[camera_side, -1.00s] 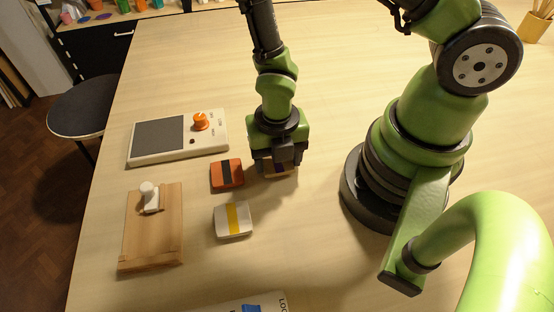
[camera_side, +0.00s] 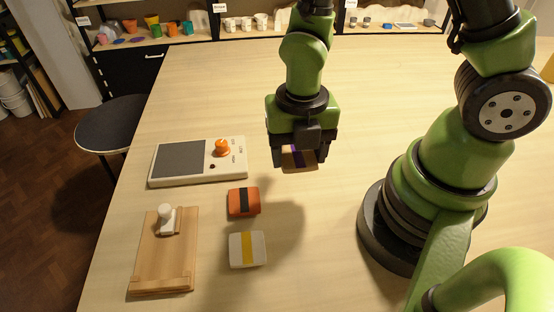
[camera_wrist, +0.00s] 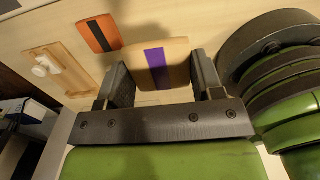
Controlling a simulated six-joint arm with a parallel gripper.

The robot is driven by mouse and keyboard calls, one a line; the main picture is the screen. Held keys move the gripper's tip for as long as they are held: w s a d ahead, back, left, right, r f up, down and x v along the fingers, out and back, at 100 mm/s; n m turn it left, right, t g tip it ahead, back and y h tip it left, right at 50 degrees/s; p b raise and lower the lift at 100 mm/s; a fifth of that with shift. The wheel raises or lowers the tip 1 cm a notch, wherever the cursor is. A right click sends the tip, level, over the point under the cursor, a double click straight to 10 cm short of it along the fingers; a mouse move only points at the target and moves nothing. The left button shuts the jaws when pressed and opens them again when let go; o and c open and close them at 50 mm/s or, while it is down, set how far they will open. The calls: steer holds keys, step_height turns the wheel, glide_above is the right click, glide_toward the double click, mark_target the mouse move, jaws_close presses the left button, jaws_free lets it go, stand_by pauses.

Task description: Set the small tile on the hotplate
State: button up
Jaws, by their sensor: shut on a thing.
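The tan tile with a purple stripe (camera_side: 299,158) is between the fingers of my gripper (camera_side: 302,150), which is shut on it. It hangs above the table, clear of the wood. In the wrist view the tile (camera_wrist: 152,64) sits between both fingers (camera_wrist: 163,82), purple stripe showing. The hotplate (camera_side: 179,160) is a white unit with a grey plate and an orange knob (camera_side: 222,147), lying to the left of my gripper in the side view. The grey plate is bare. I cannot see the hotplate clearly in the wrist view.
An orange tile with a black stripe (camera_side: 244,201) and a white tile with a yellow stripe (camera_side: 247,249) lie in front of the hotplate. A wooden board (camera_side: 166,256) with a white knob-like piece (camera_side: 167,219) lies left of them. The table behind is clear.

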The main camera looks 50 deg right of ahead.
steer(key=shift+r, duration=0.2)
steer(key=shift+n, duration=0.3)
steer(key=w+a, duration=0.1)
steer(key=w, duration=0.3)
steer(key=w+a, duration=0.1)
steer(key=w, duration=0.3)
steer(key=w+a, duration=0.1)
steer(key=w, duration=0.4)
steer(key=shift+w+a+f, duration=0.1)
steer(key=shift+a+f, duration=0.15)
steer(key=shift+a, duration=0.1)
step_height(320, 180, up, 2)
glide_above(180, 158)
steer(key=s, duration=0.1)
steer(key=w, duration=0.1)
step_height(180, 158, down, 9)
steer(key=shift+f, duration=0.15)
steer(key=o, duration=0.9)
steer(key=shift+o, duration=0.2)
